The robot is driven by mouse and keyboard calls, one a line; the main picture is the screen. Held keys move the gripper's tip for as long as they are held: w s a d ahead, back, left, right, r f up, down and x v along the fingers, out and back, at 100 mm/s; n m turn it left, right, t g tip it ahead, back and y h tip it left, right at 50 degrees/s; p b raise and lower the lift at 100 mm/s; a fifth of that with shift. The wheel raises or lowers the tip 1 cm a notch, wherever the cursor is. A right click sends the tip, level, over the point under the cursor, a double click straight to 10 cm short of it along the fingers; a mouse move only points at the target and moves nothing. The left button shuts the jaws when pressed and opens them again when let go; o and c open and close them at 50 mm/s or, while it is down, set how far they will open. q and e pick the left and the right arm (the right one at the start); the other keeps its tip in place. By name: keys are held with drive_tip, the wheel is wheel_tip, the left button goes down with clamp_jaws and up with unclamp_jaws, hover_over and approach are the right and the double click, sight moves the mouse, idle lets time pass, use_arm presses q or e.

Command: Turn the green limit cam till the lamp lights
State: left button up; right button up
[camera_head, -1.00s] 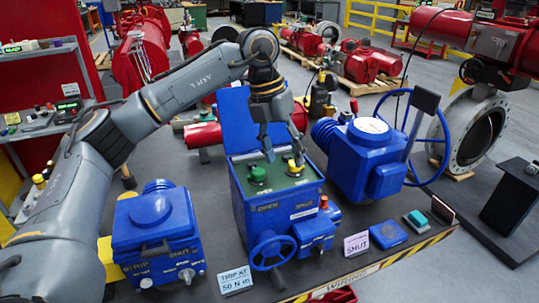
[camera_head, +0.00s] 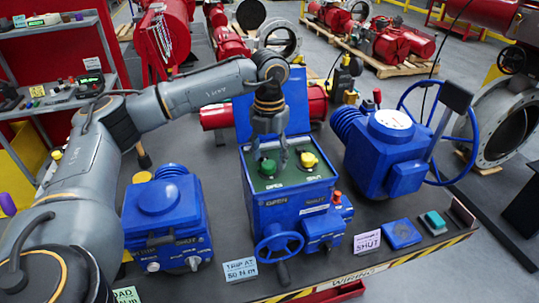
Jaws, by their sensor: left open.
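The green limit cam (camera_head: 267,169) is a round knob on the left of the dark green panel inside the open blue actuator box (camera_head: 285,217). The yellow cam (camera_head: 309,160) sits to its right on the same panel. My left gripper (camera_head: 271,157) points down over the green cam, open, with its fingers apart near the cam's two sides. I cannot tell whether they touch it. Part of the green cam is hidden behind the gripper. A red-orange button or lamp (camera_head: 337,197) is on the box's right side; I cannot tell if it is lit. My right gripper is out of view.
A blue actuator with a handwheel (camera_head: 388,150) stands to the right. The box's raised blue lid is behind my gripper. Label cards (camera_head: 367,242) and small blocks lie along the striped front edge (camera_head: 400,258).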

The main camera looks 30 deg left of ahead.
use_arm(q)
drive_tip(key=shift+s+f, duration=0.1)
drive_tip(key=shift+f, duration=0.85)
drive_tip(key=shift+c, duration=0.2)
drive_tip(key=c, duration=1.1)
drive_tip(key=shift+f+m+b, duration=0.1)
drive_tip(key=shift+m+b, duration=0.9)
drive_tip(key=shift+m, duration=0.4)
drive_tip(key=m+b, duration=0.1)
drive_tip(key=m, duration=0.1)
drive_tip(key=shift+d+m+b, duration=0.1)
drive_tip(key=shift+m+b, duration=0.2)
drive_tip(key=m+b, duration=0.2)
drive_tip(key=m, duration=0.2)
drive_tip(key=shift+m, duration=0.3)
drive_tip(key=shift+m+b, duration=0.55)
drive_tip(key=shift+m, duration=1.35)
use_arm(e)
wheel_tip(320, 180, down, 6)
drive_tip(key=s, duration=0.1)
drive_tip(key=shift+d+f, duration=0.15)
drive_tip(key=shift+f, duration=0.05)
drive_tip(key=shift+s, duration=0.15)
